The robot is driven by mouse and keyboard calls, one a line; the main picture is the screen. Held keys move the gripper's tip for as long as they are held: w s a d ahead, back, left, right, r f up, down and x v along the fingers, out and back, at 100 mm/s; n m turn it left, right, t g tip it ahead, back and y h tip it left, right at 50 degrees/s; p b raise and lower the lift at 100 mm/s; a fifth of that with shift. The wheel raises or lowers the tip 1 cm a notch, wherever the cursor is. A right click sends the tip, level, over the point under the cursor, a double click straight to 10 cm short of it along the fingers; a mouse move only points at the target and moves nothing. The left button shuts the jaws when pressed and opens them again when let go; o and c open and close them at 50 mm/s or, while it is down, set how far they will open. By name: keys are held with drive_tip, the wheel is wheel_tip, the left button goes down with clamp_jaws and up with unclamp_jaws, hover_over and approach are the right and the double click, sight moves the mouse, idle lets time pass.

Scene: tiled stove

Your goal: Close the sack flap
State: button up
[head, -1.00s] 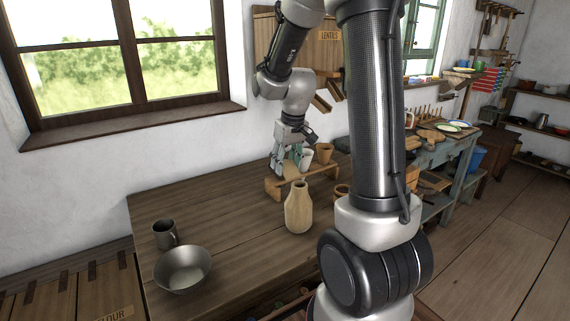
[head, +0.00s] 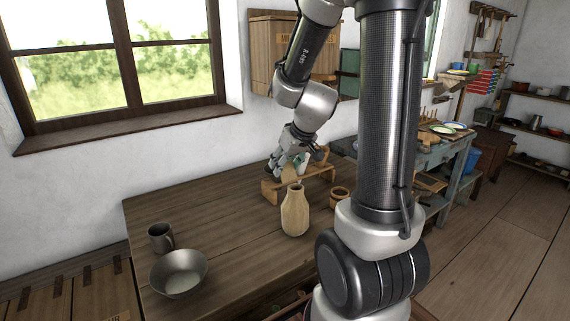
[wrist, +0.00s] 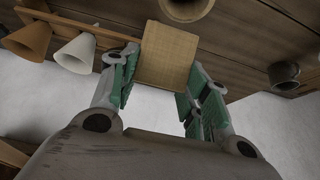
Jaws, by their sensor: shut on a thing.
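My gripper (head: 277,168) is low over the back of the table, beside a small wooden stand. In the wrist view my gripper (wrist: 163,62) has its green-padded fingers on either side of a tan, square-faced piece (wrist: 166,50) with a fine grid texture, and is shut on it. The piece sticks out past the fingertips. I cannot tell whether it is a sack flap; no sack is clearly recognisable in either view.
A tan bottle (head: 295,212) stands in front. A metal bowl (head: 178,272) and grey mug (head: 160,238) are at the left. The middle of the table (head: 225,220) is clear.

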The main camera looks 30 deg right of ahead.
drive_tip(key=o, duration=1.1)
drive_tip(key=shift+c, duration=0.2)
drive_tip(key=shift+r, duration=0.1)
drive_tip(key=v, duration=1.2)
